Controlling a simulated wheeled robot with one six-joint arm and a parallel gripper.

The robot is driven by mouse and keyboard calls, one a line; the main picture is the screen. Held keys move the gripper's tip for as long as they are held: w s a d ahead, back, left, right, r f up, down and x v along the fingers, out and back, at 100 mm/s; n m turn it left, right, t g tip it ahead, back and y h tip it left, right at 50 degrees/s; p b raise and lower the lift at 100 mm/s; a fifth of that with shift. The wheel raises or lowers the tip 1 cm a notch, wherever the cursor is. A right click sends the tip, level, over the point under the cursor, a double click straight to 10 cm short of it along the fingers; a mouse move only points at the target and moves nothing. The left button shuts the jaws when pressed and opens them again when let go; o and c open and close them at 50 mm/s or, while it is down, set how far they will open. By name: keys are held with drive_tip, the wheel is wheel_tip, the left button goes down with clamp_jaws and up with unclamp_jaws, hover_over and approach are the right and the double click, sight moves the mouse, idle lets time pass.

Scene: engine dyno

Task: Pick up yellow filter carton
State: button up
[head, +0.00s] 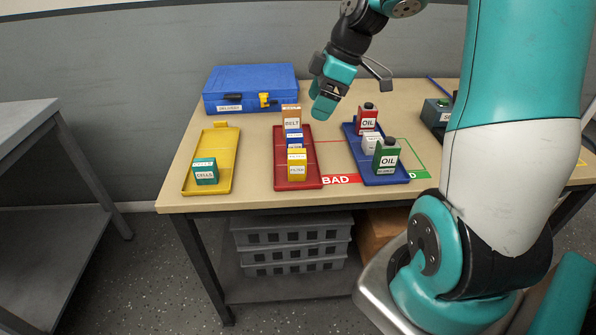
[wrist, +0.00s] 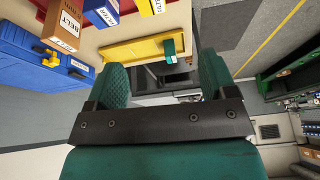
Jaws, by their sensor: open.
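The yellow filter carton (head: 297,166) stands at the near end of the red tray (head: 283,182), in front of a blue carton (head: 293,139) and an orange-brown belt carton (head: 291,118). In the wrist view, the yellow filter carton (wrist: 151,7) is cut off at the top edge. My gripper (head: 324,103) hangs above the back of the table, to the right of the red tray and apart from the cartons. In the wrist view, my gripper (wrist: 163,76) has its two green fingers spread, with nothing held between them.
A yellow tray (head: 220,150) with a teal cells carton (head: 205,171) is at left. A blue tray (head: 394,176) holds red (head: 367,117) and green (head: 386,154) oil containers and a white carton (head: 371,143). A blue case (head: 250,88) stands at the back.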

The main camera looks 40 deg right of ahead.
sight(298, 154)
drive_tip(key=x, duration=0.8)
drive_tip(key=d+x, duration=0.1)
drive_tip(key=x, duration=0.3)
drive_tip(key=shift+w+f, duration=0.15)
drive_tip(key=shift+f, duration=0.1)
drive_tip(key=x, duration=0.5)
drive_tip(key=shift+d+f, duration=0.2)
drive_tip(key=shift+d, duration=0.1)
drive_tip(key=c, duration=1)
